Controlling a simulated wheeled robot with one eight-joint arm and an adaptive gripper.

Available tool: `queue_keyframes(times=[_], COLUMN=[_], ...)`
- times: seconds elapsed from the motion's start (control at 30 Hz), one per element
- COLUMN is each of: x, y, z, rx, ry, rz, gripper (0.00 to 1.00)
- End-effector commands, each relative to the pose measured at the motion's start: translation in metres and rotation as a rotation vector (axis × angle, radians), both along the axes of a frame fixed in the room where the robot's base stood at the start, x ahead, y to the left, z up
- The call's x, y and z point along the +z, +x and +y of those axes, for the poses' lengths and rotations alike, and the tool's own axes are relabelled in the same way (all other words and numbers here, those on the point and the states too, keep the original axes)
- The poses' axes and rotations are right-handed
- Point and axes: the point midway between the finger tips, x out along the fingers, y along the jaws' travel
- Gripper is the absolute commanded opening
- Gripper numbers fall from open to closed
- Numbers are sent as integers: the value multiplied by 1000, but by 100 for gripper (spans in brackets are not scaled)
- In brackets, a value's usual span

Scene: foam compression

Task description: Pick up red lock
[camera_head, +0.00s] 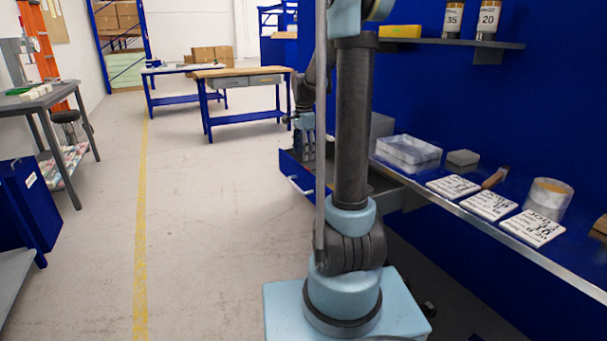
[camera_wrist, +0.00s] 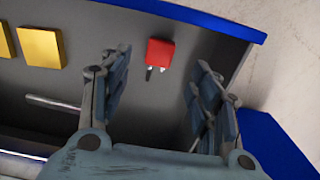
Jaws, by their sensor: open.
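The red lock (camera_wrist: 159,53) lies in a grey-floored blue drawer, near the drawer's far wall in the wrist view. A short dark and silver part sticks out from its lower side. My gripper (camera_wrist: 162,70) is open above the drawer, its two blue-grey fingers to the left and right of the lock and apart from it. The lock does not show in the head view, where my arm hides part of the open drawer (camera_head: 292,170).
Two yellow blocks (camera_wrist: 39,48) lie left of the lock, with a silver rod (camera_wrist: 53,104) below them. The drawer's blue rim (camera_wrist: 205,17) runs close behind the lock. A shelf with a clear tray (camera_head: 408,150) and white labelled tiles (camera_head: 489,205) stands at the right.

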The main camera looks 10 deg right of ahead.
Motion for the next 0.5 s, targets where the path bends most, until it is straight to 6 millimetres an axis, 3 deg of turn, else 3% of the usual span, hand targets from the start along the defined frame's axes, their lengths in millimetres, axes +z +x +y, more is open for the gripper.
queue_keyframes(times=[0.33,0.5], x=[-23,-44], y=[1,2], z=[-1,-3], rx=[0,0], ry=[0,0], rz=[0,0], gripper=[57,57])
